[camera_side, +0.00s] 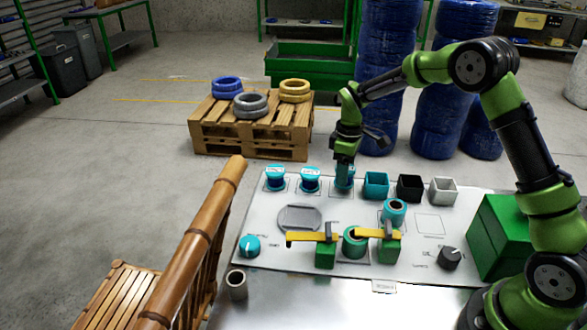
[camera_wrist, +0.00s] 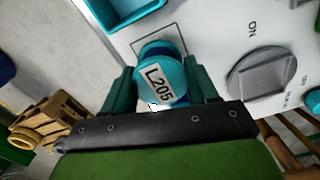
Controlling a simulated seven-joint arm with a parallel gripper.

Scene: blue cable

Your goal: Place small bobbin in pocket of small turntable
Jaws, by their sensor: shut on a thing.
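My gripper (camera_side: 345,180) points down at the back row of the white board. It is shut on a small teal-and-blue bobbin (camera_wrist: 162,78) with a label reading L205. The bobbin sits between both fingers in the wrist view, over or beside an outlined square; I cannot tell whether it is lifted. Two similar bobbins, one at the far left (camera_side: 275,179) and one nearer (camera_side: 310,179), stand left of my gripper. A flat grey disc (camera_side: 300,217), possibly the turntable, lies in front of them.
Teal (camera_side: 376,186), black (camera_side: 409,188) and white (camera_side: 442,190) open boxes stand right of my gripper. A bamboo rail (camera_side: 195,245) borders the left.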

